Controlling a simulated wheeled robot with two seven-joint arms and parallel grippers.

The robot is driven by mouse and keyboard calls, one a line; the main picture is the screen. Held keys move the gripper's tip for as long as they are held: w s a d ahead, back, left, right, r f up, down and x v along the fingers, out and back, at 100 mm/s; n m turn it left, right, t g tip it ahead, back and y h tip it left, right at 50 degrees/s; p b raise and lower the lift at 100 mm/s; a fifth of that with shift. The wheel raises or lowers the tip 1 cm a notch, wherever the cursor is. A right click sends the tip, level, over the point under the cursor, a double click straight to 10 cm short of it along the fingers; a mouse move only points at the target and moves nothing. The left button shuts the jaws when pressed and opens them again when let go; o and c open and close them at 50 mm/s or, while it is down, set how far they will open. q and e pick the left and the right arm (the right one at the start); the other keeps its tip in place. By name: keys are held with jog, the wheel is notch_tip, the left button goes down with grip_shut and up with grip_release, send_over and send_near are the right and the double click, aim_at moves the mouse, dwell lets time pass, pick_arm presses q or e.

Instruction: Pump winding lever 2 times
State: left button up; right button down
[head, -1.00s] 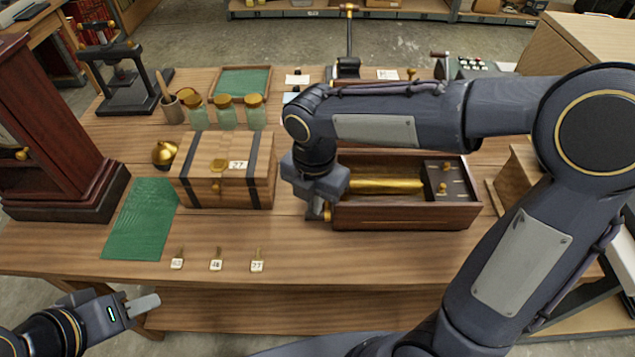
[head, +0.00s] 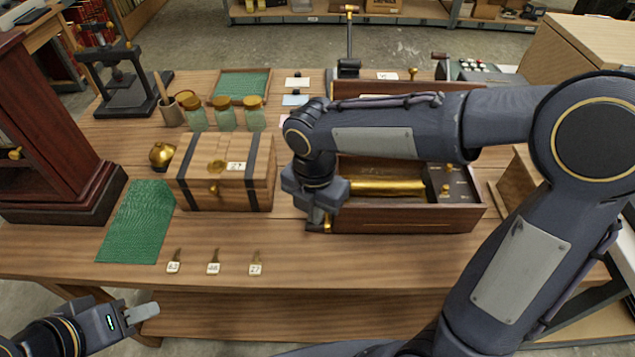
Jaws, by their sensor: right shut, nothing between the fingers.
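An open wooden music box (head: 400,218) with a brass cylinder (head: 385,188) inside sits at the middle right of the table. A small brass piece (head: 328,224), perhaps the winding lever, shows at its front left corner, mostly hidden by my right gripper. My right gripper (head: 317,224) points down at that corner, shut with nothing held; I cannot tell whether it touches the brass piece. My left gripper (head: 145,312) is low at the left, off the table's front edge; its finger gap cannot be made out.
A banded chest (head: 224,190) stands left of the music box. Three jars (head: 224,118) are behind it. Tagged keys (head: 213,266) lie at the front, with a green mat (head: 140,222) to the left. A tall upright rod (head: 350,40) rises at the back.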

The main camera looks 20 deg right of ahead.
jog(key=shift+w+f+b, duration=0.1)
jog(key=shift+f+b, duration=0.6)
jog(key=shift+f, duration=0.3)
jog(key=shift+r, duration=0.15)
notch_tip(320, 180, up, 4)
jog(key=p, duration=0.4)
